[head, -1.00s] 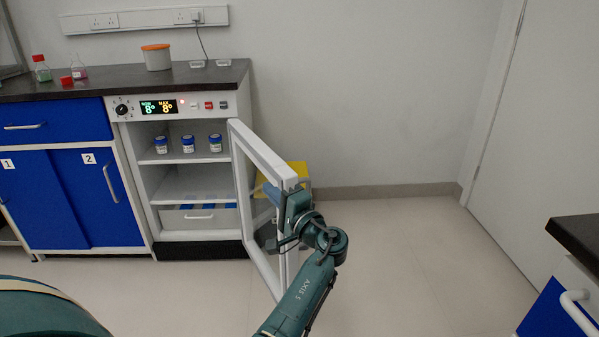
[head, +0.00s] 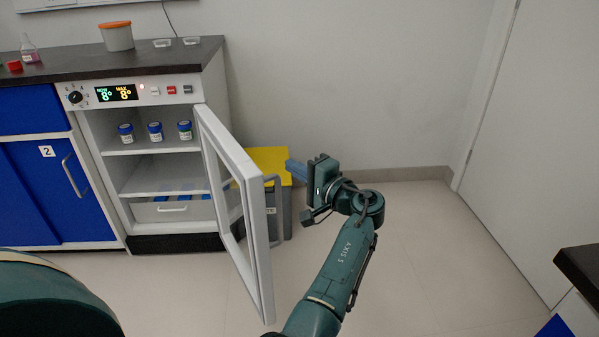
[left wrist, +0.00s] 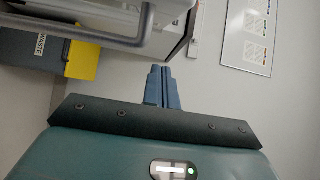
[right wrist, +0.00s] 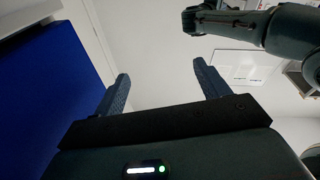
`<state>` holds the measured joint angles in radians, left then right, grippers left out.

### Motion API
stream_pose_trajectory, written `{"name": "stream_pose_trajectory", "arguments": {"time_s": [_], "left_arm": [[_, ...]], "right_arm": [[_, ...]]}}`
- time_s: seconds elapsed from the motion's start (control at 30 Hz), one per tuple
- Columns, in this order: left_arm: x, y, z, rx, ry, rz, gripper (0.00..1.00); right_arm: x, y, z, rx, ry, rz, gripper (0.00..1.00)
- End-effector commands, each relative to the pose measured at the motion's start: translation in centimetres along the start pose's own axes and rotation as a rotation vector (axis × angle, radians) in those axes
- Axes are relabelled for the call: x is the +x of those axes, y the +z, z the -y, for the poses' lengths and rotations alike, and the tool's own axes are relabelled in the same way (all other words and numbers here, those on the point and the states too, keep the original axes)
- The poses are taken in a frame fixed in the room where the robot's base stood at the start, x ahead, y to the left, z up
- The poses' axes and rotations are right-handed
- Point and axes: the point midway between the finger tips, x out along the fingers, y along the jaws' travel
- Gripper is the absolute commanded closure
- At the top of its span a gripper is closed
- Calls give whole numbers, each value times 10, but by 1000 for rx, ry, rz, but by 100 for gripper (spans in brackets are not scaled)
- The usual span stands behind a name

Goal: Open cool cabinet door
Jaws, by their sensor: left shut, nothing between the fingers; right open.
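The cool cabinet (head: 150,90) stands at the left in the head view. Its white-framed glass door (head: 256,215) is swung wide open toward me, hinged at the cabinet's right side. The grey door handle (head: 276,182) is on the door's right face; a grey bar handle also shows in the left wrist view (left wrist: 146,27). My left gripper (head: 290,167) is to the right of the door, apart from the handle. Its fingers are together and empty in the left wrist view (left wrist: 162,72). My right gripper (right wrist: 163,85) is open and empty, outside the head view.
Several blue-capped jars (head: 155,131) stand on the cabinet's upper shelf. A waste bin with a yellow lid (head: 268,160) is behind the door. A dark-topped bench (head: 580,262) is at the right edge. The floor (head: 420,240) right of my left arm is clear.

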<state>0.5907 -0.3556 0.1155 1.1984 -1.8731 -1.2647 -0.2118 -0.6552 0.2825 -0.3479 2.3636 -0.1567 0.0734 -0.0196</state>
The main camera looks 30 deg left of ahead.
Motion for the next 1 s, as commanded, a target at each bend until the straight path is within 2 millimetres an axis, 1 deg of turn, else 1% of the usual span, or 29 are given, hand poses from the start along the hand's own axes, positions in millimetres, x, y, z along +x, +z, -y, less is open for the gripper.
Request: {"name": "stream_pose_trajectory", "arguments": {"time_s": [0.03, 0.27, 0.4, 0.6, 0.73, 1.0], "left_arm": [[13, 1, -1, -1, -1, 4, 100], [63, 0, -2, 0, -1, 3, 100], [66, 19, -1, -1, 2, 1, 100], [70, 35, -1, -1, 1, 0, 100], [70, 39, 0, 1, 1, 0, 100], [70, 39, 0, 1, 1, 0, 100]], "right_arm": [[0, 2, 1, 5, -1, -4, 26], [1, 3, 2, 30, -4, -16, 26], [2, 0, 2, 32, -4, -17, 26], [2, 1, 2, 33, -4, -16, 26], [2, 1, 2, 34, -4, -16, 26], [2, 1, 2, 35, -4, -16, 26]]}}
